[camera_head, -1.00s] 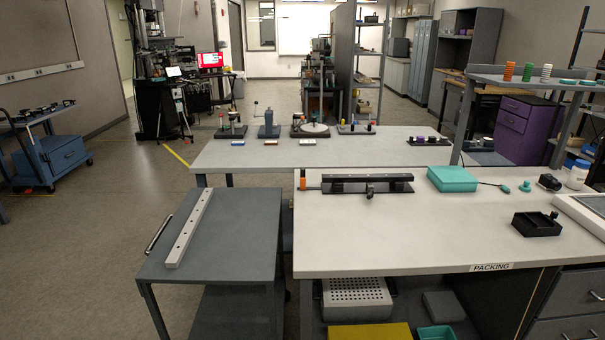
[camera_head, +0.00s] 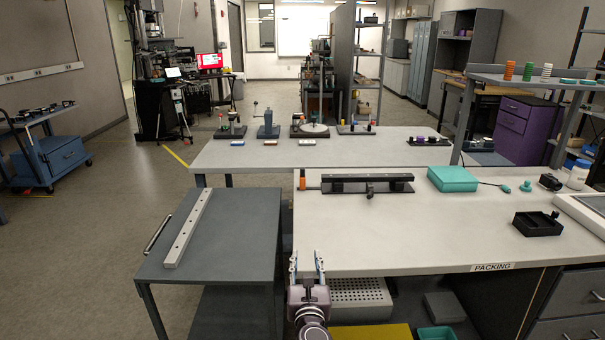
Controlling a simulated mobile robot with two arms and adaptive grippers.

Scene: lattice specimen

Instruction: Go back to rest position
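My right gripper (camera_head: 306,262) shows at the bottom centre of the head view, in front of the packing table's near left corner. Its two fingers stand apart with nothing seen between them, so it is open and empty. My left gripper is not in view. A long light-grey bar with holes (camera_head: 188,228) lies on the dark grey cart (camera_head: 240,235) to the left of the gripper. A black rail fixture (camera_head: 367,184) stands on the white packing table (camera_head: 420,235), beyond the gripper.
Another table (camera_head: 370,153) stands behind. The floor left of the cart is clear.

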